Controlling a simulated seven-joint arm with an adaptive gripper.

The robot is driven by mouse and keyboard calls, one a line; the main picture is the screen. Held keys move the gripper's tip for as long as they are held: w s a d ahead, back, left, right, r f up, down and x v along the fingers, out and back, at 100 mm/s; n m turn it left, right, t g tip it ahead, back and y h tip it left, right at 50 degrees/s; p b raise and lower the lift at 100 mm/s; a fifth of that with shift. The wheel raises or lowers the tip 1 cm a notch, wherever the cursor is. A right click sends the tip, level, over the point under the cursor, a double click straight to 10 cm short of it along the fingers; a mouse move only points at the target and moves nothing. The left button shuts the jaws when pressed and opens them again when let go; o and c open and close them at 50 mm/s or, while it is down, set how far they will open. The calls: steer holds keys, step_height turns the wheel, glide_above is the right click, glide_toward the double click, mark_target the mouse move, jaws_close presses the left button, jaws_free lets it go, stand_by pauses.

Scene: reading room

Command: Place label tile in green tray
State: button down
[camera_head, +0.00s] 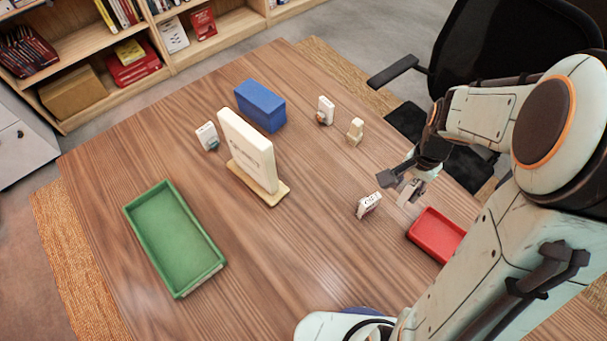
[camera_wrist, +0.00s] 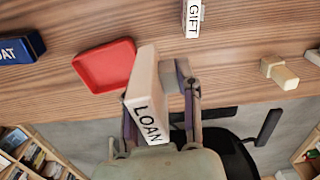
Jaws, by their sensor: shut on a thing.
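My gripper (camera_head: 402,184) is above the table's right side, shut on a pale tile marked LOAN (camera_wrist: 147,95). The wrist view shows the tile between my gripper's fingers (camera_wrist: 160,105). In the head view, the tile (camera_head: 409,192) is small and partly hidden by the fingers. The green tray (camera_head: 174,236) lies empty at the left of the table, well apart from my gripper. Another label tile (camera_head: 369,204) stands on the table just left of my gripper; in the wrist view a tile marked GIFT (camera_wrist: 193,18) shows at the top.
An empty red tray (camera_head: 437,236) lies near my gripper. A white upright sign (camera_head: 248,150) on a wooden base stands mid-table, between my gripper and the green tray. Behind are a blue box (camera_head: 260,106), white tiles (camera_head: 206,135) (camera_head: 325,108) and a wooden piece (camera_head: 355,131).

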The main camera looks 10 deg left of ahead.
steer(key=s+a+r+n, duration=0.15)
steer(key=a+n, duration=0.85)
steer(key=a, duration=1.2)
steer(key=s+a+n, duration=0.7)
steer(key=s+a, duration=0.6)
glide_above(174, 236)
steer(key=f, duration=0.9)
steer(key=shift+s+d+f, duration=0.15)
steer(key=shift+s+d, duration=0.1)
steer(key=shift+d, duration=0.1)
steer(key=shift+w+a+f, duration=0.1)
steer(key=shift+a+f, duration=0.1)
steer(key=shift+f, duration=0.05)
steer(key=shift+w+a+f, duration=0.1)
steer(key=shift+a+f, duration=0.05)
steer(key=shift+f, duration=0.75)
steer(key=shift+a+f, duration=0.1)
steer(key=shift+f, duration=0.8)
steer(key=shift+f, duration=0.15)
